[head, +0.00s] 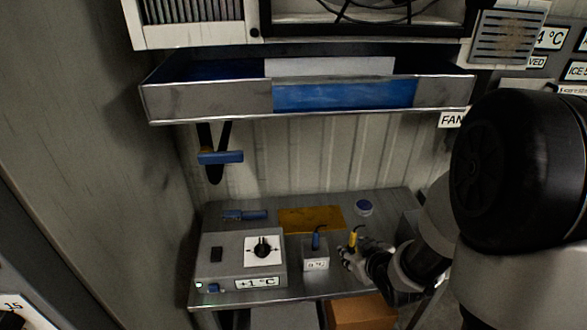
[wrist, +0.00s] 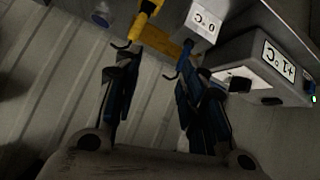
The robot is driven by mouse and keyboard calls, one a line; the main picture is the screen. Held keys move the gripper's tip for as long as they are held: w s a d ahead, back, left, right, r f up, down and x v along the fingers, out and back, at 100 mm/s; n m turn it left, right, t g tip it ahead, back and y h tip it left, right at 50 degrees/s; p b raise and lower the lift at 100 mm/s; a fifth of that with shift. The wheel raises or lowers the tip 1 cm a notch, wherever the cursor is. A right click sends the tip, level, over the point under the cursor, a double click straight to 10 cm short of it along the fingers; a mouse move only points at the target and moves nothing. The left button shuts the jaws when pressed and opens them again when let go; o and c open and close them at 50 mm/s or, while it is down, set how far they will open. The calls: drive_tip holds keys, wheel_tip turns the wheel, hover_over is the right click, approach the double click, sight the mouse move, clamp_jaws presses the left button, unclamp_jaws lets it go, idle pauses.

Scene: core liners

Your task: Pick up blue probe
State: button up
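The blue probe (head: 316,241) stands upright in a small grey box labelled 0 °C (head: 315,262), its black cable curling from the top. In the wrist view the blue probe (wrist: 186,54) shows near the tip of the right-hand finger. My gripper (head: 347,260) is just right of the box, low over the shelf. In the wrist view my gripper (wrist: 158,75) has its fingers apart, with nothing clearly held between them. A yellow probe (head: 353,238) shows right beside my gripper; it also shows in the wrist view (wrist: 146,20). What supports it is hidden.
A grey device labelled +1 °C (head: 217,258) stands left of the box. A yellow plate (head: 308,218) and a round blue-topped item (head: 364,207) lie behind. A blue-handled tool (head: 245,215) lies at the back left. A drawer-like shelf (head: 210,100) overhangs above.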

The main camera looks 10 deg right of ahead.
wheel_tip(320, 180, down, 3)
drive_tip(key=a+t+y+p, duration=0.2)
drive_tip(key=p, duration=0.1)
drive_tip(key=t+y+b, duration=0.1)
drive_tip(key=b, duration=0.7)
approach(317, 239)
drive_tip(key=x, duration=0.5)
drive_tip(key=shift+w+a, duration=0.2)
drive_tip(key=shift+w, duration=0.2)
drive_tip(key=b+x, duration=0.1)
drive_tip(key=x, duration=0.4)
drive_tip(key=shift+d+f, duration=0.1)
drive_tip(key=shift+t, duration=0.3)
clamp_jaws()
